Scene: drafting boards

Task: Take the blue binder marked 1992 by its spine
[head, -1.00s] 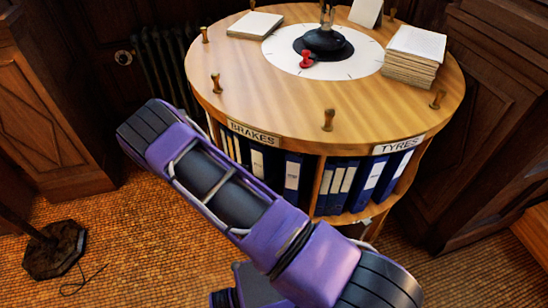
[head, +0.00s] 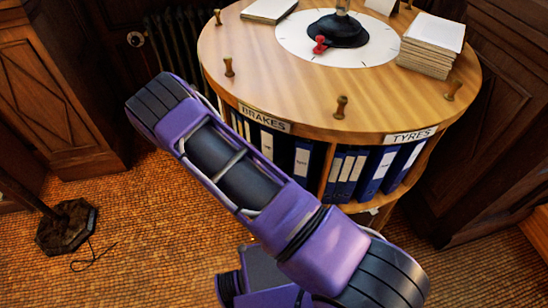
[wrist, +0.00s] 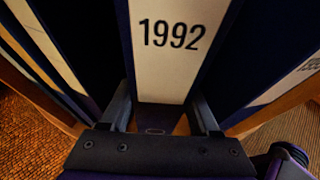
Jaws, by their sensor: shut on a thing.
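The blue binder marked 1992 (wrist: 172,50) fills the middle of the wrist view, its spine facing me with a white label and black numerals. My gripper (wrist: 161,100) has one finger on each side of the lower spine and is shut on it. Dark binders stand close on both sides. In the head view my arm crosses in front of the shelf, and my gripper and the held binder cannot be made out there.
The round wooden table (head: 270,75) has binders under its top, below a BRAKES sign (head: 264,118) and a TYRES sign (head: 410,135). Wooden pegs ring its edge. Paper stacks (head: 432,45) lie on top. A dark stand base (head: 67,227) is on the floor at left.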

